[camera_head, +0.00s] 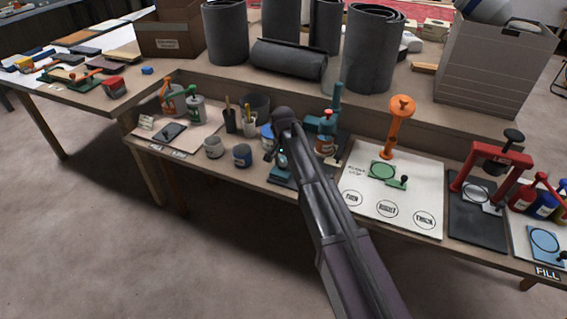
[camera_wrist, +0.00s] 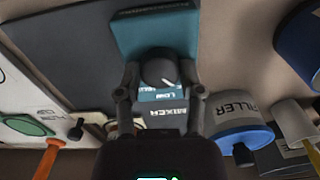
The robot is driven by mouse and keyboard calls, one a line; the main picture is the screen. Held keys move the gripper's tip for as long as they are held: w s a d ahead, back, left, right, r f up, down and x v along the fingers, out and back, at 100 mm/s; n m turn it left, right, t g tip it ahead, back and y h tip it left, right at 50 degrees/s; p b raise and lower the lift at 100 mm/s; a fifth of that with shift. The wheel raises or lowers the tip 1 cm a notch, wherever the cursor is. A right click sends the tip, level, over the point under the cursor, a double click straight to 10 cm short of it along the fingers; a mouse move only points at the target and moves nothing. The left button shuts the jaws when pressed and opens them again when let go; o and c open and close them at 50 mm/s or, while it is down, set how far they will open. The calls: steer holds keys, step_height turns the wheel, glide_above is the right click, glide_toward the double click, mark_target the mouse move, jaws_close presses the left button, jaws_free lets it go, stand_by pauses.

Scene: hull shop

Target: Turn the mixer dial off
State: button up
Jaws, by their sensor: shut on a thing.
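The mixer is a teal machine. Its teal body (camera_wrist: 150,32) shows at the top of the wrist view, and its column (camera_head: 336,97) rises behind my arm in the head view. The round dark dial (camera_wrist: 158,68) has a pale pointer mark slanting to the lower right. A label reading LOW and a MIXER label (camera_wrist: 160,112) lie just below the dial; other lettering is too small to read. My gripper (camera_wrist: 158,82) is shut on the dial, one finger on each side. In the head view my gripper (camera_head: 279,150) reaches the mixer's front, and my arm hides much of it.
A can labelled FILLER (camera_wrist: 238,113) stands close beside my right finger in the wrist view. A white mat (camera_head: 398,215) with an orange pump (camera_head: 399,125) lies right of the mixer. Small pots (camera_head: 242,155) stand left. Dark rolls (camera_head: 372,50) stand on the bench behind.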

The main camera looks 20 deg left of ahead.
steer(key=shift+n, duration=0.9)
steer(key=o, duration=1.2)
